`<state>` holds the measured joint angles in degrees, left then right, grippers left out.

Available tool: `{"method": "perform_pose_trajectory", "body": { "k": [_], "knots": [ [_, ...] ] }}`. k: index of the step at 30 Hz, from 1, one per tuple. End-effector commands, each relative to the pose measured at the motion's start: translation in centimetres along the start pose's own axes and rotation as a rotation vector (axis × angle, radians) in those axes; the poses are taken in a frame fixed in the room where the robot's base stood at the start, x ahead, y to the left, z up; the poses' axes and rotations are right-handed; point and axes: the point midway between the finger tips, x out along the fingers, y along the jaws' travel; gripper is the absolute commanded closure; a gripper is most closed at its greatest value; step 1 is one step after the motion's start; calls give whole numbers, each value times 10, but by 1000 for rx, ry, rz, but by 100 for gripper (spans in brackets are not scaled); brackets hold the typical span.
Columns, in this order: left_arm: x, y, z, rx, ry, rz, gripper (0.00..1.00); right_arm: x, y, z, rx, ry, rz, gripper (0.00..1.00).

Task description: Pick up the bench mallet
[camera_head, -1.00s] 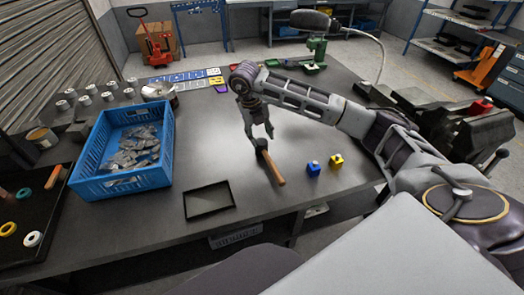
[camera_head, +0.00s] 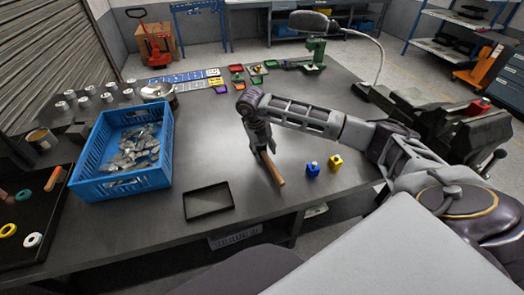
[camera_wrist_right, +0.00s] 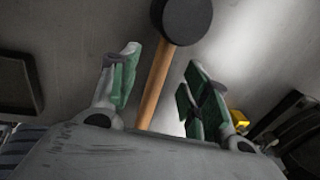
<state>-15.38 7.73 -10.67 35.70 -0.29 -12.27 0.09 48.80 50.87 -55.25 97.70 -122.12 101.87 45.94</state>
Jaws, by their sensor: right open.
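The bench mallet has a wooden handle (camera_head: 274,174) that lies on the grey bench, pointing toward the near edge. Its dark round head (camera_wrist_right: 186,18) shows in the right wrist view, but my gripper largely hides it in the head view. My right gripper (camera_head: 262,148) is over the mallet at its head end. In the right wrist view its green-padded fingers (camera_wrist_right: 160,76) are apart, with the handle (camera_wrist_right: 155,85) running between them. I cannot tell whether a pad touches the handle. My left gripper is not in view.
A blue crate (camera_head: 122,183) of metal parts and a shallow black tray (camera_head: 208,214) stand to the left of the mallet. A blue block (camera_head: 312,170) and a yellow block (camera_head: 335,162) are close on its right. A vise (camera_head: 455,125) is at the right.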

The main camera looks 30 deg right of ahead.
Motion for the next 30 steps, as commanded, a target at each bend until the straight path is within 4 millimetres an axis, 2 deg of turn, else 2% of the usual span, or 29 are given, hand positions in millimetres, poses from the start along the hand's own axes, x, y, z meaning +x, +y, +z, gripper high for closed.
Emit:
{"method": "perform_pose_trajectory", "body": {
  "k": [17, 30],
  "knots": [
    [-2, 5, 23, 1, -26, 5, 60, 10, 0, 0, 0, 1, 0, 53],
    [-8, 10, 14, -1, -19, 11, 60, 53, -2, 1, 0, 2, -1, 53]
  ]
}}
